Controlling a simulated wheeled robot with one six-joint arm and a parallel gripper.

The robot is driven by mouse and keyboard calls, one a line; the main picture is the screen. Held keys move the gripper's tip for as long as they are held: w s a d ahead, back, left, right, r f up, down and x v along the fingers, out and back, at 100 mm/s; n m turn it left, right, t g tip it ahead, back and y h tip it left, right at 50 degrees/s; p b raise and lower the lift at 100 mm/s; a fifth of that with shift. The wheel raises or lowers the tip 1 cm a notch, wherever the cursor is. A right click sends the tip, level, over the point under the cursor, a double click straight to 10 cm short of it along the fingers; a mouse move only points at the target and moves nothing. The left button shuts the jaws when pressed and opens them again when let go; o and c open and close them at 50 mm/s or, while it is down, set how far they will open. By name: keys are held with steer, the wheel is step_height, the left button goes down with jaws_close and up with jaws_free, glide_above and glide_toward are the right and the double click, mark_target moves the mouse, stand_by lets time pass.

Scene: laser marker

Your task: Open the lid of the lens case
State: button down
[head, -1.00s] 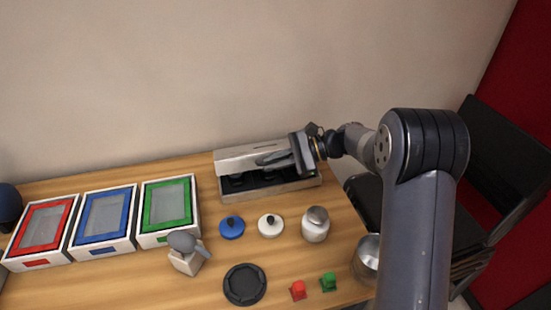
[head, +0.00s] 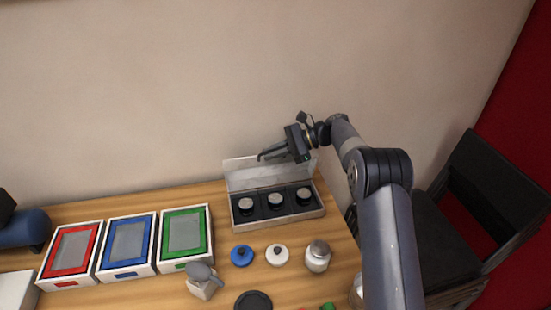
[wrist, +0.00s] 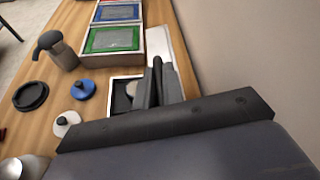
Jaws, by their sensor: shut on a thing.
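The lens case (head: 278,213) stands at the back of the table, in front of the wall. Its pale lid (head: 252,178) is raised and stands up at the back edge. Several lens pieces with light tops sit in the dark insert. My gripper (head: 264,155) is at the top edge of the lid, its fingers pointing left, and is shut on the lid. In the wrist view the fingers (wrist: 157,75) lie by the lid (wrist: 162,48) and hide part of the case (wrist: 122,92).
Red (head: 70,252), blue (head: 127,243) and green (head: 184,234) framed boxes stand left of the case. A blue knobbed disc (head: 242,256), a white one (head: 277,255) and a jar (head: 317,257) stand in front. A grey-topped item (head: 202,283) and a black disc (head: 253,301) are nearer.

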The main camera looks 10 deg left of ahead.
steer(key=shift+w+a+r+p, duration=0.1)
steer(key=shift+w+a+p, duration=0.25)
steer(key=shift+w, duration=0.45)
steer(key=shift+w+a+p, duration=0.15)
steer(key=shift+w+a, duration=0.25)
steer(key=shift+w, duration=0.4)
steer(key=c, duration=1.5)
jaws_free()
steer(key=b+v, duration=0.2)
steer(key=v, duration=0.8)
steer(key=shift+w+d+r, duration=0.1)
steer(key=shift+d+r, duration=0.05)
steer(key=shift+d, duration=0.2)
steer(key=shift+a, duration=0.1)
